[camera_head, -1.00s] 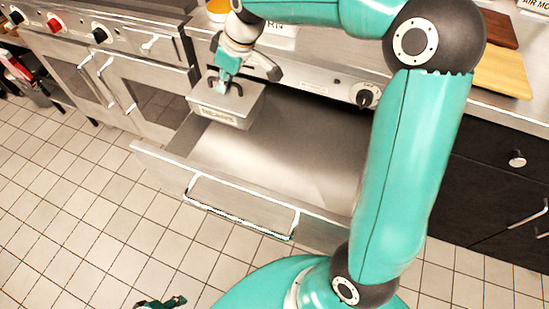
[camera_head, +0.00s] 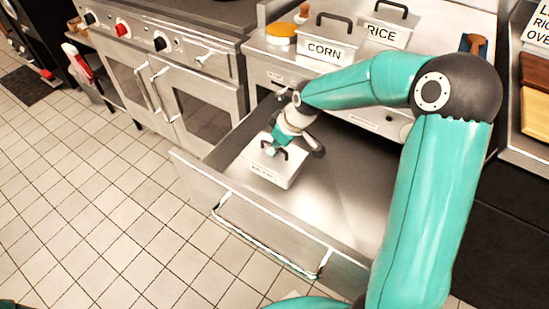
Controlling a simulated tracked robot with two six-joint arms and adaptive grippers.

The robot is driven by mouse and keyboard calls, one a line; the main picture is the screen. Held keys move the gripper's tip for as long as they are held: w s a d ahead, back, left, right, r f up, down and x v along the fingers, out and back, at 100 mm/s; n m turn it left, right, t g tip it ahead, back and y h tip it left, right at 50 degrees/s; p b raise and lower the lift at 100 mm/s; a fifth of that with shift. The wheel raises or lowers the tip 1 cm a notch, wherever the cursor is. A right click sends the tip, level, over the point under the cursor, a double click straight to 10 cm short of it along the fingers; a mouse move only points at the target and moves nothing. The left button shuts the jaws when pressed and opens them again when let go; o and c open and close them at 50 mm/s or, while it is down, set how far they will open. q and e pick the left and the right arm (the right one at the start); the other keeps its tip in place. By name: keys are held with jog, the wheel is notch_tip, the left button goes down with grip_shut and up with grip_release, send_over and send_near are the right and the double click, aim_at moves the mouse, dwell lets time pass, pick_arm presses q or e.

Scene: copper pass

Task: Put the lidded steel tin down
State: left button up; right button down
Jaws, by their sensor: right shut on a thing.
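The lidded steel tin (camera_head: 272,168) is a low box with a black handle on its lid and a small label on its front. It is inside the open steel drawer (camera_head: 345,205), toward the drawer's left end. I cannot tell whether its base touches the drawer floor. My right gripper (camera_head: 274,149) is above the tin, shut on its lid handle. My left gripper is not in view.
The drawer's front wall and long bar handle (camera_head: 265,240) stick out over the tiled floor. On the counter above stand bins marked CORN (camera_head: 323,47) and RICE (camera_head: 383,33). An oven range (camera_head: 180,85) stands at left. The drawer's middle and right are bare.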

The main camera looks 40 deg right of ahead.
aim_at(276, 155)
jog(key=shift+f+b, duration=0.35)
jog(key=shift+f, duration=1.8)
jog(key=c, duration=1.2)
grip_release()
jog(key=shift+c, duration=0.2)
jog(key=p+v, duration=0.1)
jog(key=v, duration=1)
jog(key=shift+r+p, duration=0.1)
jog(key=shift+p, duration=0.2)
jog(key=shift+s+r, duration=0.25)
jog(key=shift+r, duration=0.15)
